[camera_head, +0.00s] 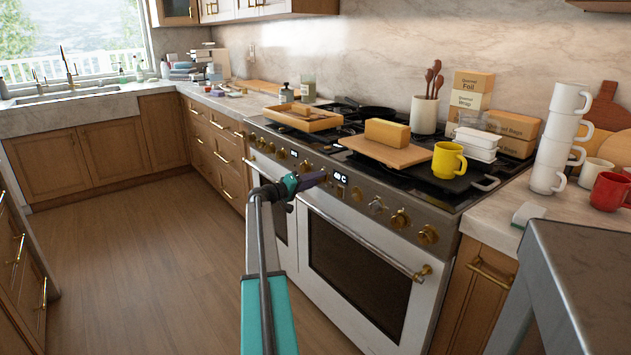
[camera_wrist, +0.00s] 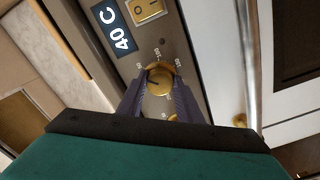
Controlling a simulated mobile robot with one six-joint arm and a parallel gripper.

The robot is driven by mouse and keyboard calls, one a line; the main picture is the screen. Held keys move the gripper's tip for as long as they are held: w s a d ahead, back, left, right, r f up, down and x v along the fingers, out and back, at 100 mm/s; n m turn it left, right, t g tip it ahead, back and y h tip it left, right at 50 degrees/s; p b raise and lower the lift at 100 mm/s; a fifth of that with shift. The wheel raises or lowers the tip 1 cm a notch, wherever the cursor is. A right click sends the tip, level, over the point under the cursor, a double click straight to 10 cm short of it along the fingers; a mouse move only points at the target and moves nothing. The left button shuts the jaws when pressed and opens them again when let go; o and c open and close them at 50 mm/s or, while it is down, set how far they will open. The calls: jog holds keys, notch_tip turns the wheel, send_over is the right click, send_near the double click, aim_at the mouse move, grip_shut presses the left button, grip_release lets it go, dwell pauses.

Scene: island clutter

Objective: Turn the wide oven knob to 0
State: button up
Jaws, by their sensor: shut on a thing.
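The brass oven knob (camera_wrist: 160,80) is between the fingers of my gripper (camera_wrist: 157,98) in the wrist view, with a printed number scale around it. A dark pointer line shows on its left side; I cannot read its exact setting. My gripper is shut on this knob. In the head view, my gripper (camera_head: 314,180) is at the front panel of the range, just left of the lit display, and hides the knob. The display (camera_wrist: 121,30) reads 40 C in the wrist view, and it also shows in the head view (camera_head: 340,178).
Other brass knobs (camera_head: 399,219) line the panel on both sides. Oven door handles (camera_head: 362,238) run below it. A cutting board (camera_head: 388,154) with a yellow block, a yellow mug (camera_head: 448,160) and a dark pan stand on the cooktop. The floor at left is clear.

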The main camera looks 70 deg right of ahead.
jog(key=shift+n, duration=0.4)
jog(key=shift+r+n+p, duration=0.1)
jog(key=shift+n+p, duration=1.65)
jog(key=shift+n, duration=1.95)
jog(key=o, duration=1)
jog(key=shift+d, duration=0.1)
jog(key=shift+o, duration=0.2)
